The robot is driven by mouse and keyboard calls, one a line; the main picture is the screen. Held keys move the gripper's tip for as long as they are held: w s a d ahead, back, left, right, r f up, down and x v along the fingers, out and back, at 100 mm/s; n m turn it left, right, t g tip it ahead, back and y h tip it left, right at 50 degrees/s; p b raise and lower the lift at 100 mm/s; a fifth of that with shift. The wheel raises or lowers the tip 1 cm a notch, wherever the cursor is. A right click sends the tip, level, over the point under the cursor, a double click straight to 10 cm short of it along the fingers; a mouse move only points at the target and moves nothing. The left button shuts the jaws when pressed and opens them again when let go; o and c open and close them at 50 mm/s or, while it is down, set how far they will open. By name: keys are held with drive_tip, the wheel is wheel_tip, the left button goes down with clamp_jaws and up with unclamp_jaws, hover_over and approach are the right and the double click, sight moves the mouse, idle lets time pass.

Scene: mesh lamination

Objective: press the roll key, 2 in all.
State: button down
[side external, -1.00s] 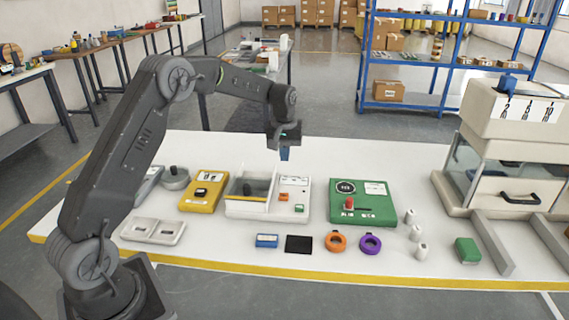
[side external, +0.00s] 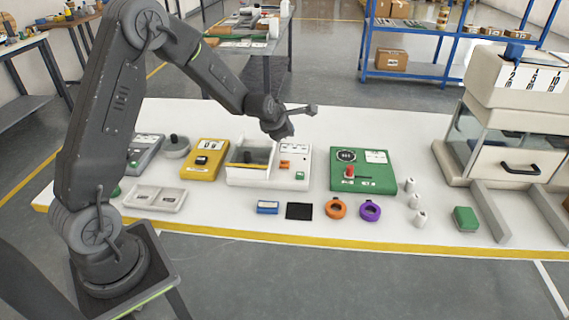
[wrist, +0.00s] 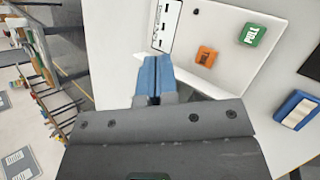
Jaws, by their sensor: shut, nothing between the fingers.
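The white machine (side external: 262,178) has an open-topped bin on its left and a panel with an orange key (side external: 285,163) and a green key (side external: 300,176) on its right. Both keys show in the wrist view, the orange key (wrist: 206,56) nearer my fingers and the green key (wrist: 252,34) beyond it. Their lettering is too small and tilted to read surely, so I cannot tell which is the roll key. My gripper (wrist: 154,62) is shut and empty, its blue fingers to the left of both keys in the wrist view. The fingers are hidden behind my wrist in the side view.
A green box (side external: 360,172) with a red knob stands to the right, a yellow device (side external: 204,160) to the left. In front lie a blue block (side external: 267,207), a black pad (side external: 299,211), an orange ring (side external: 336,208) and a purple ring (side external: 370,211).

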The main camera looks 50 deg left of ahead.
sight(285, 164)
drive_tip(key=shift+s+r+n, duration=0.1)
drive_tip(key=shift+s+n, duration=0.05)
drive_tip(key=shift+n, duration=0.45)
drive_tip(key=shift+f, duration=4.45)
